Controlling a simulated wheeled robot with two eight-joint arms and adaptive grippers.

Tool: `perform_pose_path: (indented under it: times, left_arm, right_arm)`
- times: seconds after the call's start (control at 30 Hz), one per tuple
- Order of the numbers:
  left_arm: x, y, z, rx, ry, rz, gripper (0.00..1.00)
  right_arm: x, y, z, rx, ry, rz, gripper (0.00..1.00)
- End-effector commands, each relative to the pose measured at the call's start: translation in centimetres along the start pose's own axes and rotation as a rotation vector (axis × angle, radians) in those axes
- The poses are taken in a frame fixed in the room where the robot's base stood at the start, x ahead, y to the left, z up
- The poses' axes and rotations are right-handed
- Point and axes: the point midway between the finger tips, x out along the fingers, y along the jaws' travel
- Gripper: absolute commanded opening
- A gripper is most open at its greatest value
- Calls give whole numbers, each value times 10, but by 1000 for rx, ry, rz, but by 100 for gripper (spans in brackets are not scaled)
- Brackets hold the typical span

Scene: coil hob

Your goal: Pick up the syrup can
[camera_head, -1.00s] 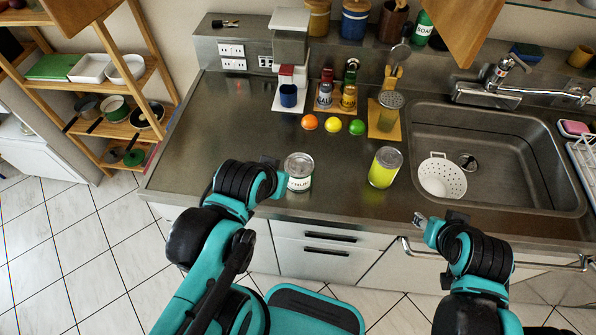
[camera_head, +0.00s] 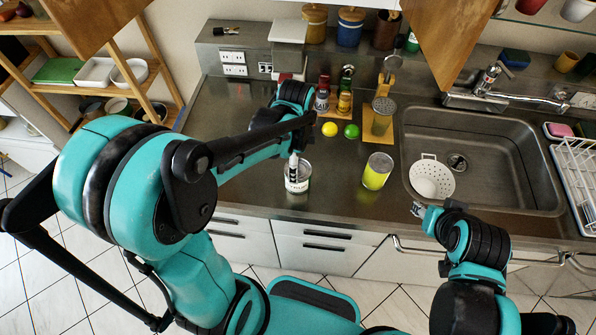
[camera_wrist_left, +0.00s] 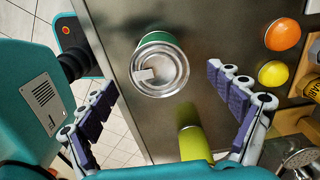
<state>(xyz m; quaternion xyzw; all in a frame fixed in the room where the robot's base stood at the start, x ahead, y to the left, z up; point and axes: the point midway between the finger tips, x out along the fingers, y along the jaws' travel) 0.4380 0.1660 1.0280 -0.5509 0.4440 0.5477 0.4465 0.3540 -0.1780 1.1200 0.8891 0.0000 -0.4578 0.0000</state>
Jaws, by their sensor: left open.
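The syrup can (camera_head: 298,183), with a pale lettered label and a silver lid, stands upright near the counter's front edge. My left gripper (camera_head: 293,160) is above it, with a finger in front of part of its lid. In the left wrist view, the can (camera_wrist_left: 160,70) shows its ringed lid and a strip of green side. It lies between the spread fingers of my left gripper (camera_wrist_left: 162,82), which is open and empty. My right gripper (camera_head: 418,209) is at the counter's front edge below the sink; its jaw opening is too small to tell.
Behind are a yellow ball (camera_head: 330,129), a green ball (camera_head: 352,131) and bottles (camera_head: 344,102). A white colander (camera_head: 432,179) sits in the sink (camera_head: 500,165). An orange ball (camera_wrist_left: 282,34) shows in the wrist view.

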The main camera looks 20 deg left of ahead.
Motion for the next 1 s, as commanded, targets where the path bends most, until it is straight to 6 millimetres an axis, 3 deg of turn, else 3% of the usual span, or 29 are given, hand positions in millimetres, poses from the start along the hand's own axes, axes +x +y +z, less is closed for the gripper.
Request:
perform_pose_path:
  times: [0.6,0.87,0.9,1.0]
  left_arm:
    - [77,1,-4,19,-3,5,91]
    - [79,1,-4,18,-3,5,91]
    - [79,1,-4,18,-3,5,89]
    - [79,1,-4,18,-3,5,62]
  right_arm:
    - [22,0,16,0,0,0,40]
    - [21,0,15,0,0,0,40]
    - [21,0,15,0,0,0,40]
    - [21,0,15,0,0,0,40]
